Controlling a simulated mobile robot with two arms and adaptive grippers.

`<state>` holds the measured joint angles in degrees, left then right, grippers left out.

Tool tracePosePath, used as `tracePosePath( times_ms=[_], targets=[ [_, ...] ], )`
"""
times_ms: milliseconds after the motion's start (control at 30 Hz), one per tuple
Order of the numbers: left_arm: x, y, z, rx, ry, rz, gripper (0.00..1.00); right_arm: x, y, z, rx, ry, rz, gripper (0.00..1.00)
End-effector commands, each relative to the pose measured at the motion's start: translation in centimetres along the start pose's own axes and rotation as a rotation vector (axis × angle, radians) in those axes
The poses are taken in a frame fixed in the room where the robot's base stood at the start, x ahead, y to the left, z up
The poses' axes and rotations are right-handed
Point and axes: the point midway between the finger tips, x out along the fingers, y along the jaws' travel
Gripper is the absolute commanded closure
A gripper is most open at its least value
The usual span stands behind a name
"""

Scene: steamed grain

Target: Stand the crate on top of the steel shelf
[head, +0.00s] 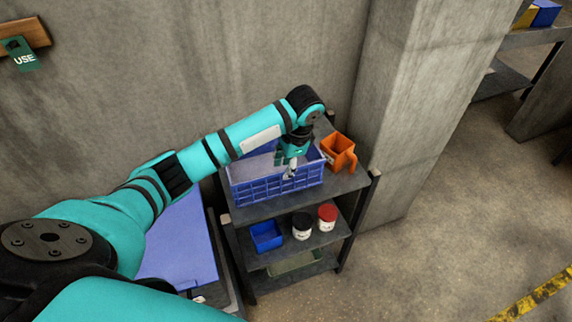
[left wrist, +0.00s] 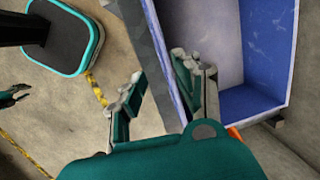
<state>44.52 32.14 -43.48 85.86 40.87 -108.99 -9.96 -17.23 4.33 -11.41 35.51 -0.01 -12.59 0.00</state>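The blue crate (head: 277,188) stands upright on the top deck of the steel shelf (head: 343,186), against the wall side. My left gripper (head: 290,172) is at the crate's near long wall. In the left wrist view, the fingers of my left gripper (left wrist: 158,92) are spread, one inside the crate (left wrist: 250,104) and one outside its wall. The outer finger looks clear of the wall. Part of the crate's far side is hidden behind my left arm. What seems to be my right gripper (left wrist: 14,95) shows small at the left edge; its fingers are unclear.
An orange bin (head: 337,150) stands right of the crate on the top deck. Below are a blue bin (head: 266,236), a black-lidded jar (head: 302,226) and a red-lidded jar (head: 327,217). A concrete pillar (head: 408,110) stands right of the shelf. Open floor lies in front.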

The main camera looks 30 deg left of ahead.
Motion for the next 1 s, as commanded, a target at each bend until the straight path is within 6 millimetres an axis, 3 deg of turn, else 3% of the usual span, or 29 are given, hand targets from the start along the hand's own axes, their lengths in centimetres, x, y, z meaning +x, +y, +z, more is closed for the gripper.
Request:
tracePosePath(
  times_ms=[200, 467, 633, 800, 1000],
  targets=[
    [-1.3, 0.0, 0.0, 0.001, 0.000, -0.001, 0.68, 0.2, 0.0, 0.0, 0.000, 0.001, 0.000, 0.60],
    [-0.9, 0.8, -0.7, 0.008, 0.030, 0.000, 0.68, 0.2, 0.1, 0.0, -0.001, 0.001, 0.002, 0.60],
    [0.4, 4.7, -5.2, 0.021, 0.259, -0.007, 0.68, 0.2, 0.3, 0.0, -0.002, 0.000, 0.003, 0.60],
    [-0.1, 8.9, -9.7, -0.002, 0.545, -0.007, 0.68, 0.2, 0.4, 0.0, -0.003, 0.000, 0.004, 0.60],
    [-1.1, 11.7, -12.4, -0.078, 0.802, -0.001, 0.68, 0.2, 0.5, 0.0, -0.004, 0.000, 0.006, 0.60]
  ],
)
